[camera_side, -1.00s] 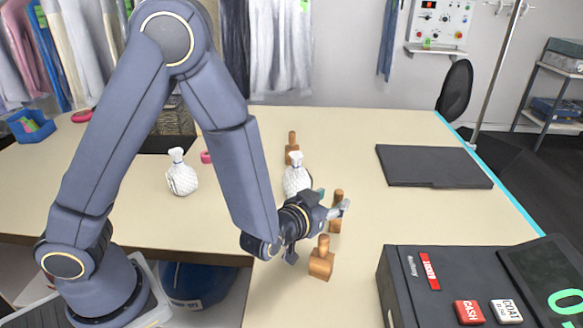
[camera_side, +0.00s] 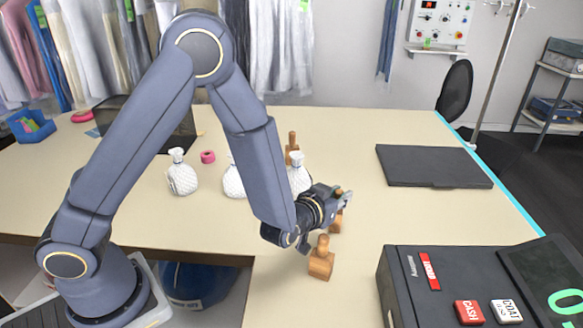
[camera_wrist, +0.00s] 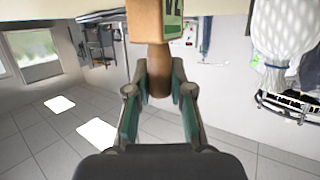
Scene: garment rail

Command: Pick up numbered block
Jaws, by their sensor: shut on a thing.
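In the side view, my gripper (camera_side: 343,198) is at the upper part of a wooden block (camera_side: 335,224) on the counter. The gripper covers much of this block. In the wrist view, the fingers of my gripper (camera_wrist: 160,88) are closed around the block's round knob. The block's body (camera_wrist: 143,22) shows at the top edge with a green number label, cut off and not fully readable. A second knobbed block (camera_side: 320,264) stands in front, and a third (camera_side: 292,148) stands farther back.
White bags (camera_side: 182,178) stand on the counter (camera_side: 400,215), some partly behind my arm. A black cash register (camera_side: 405,280) is at front right. A dark flat pad (camera_side: 432,165) lies at back right, with bare counter between.

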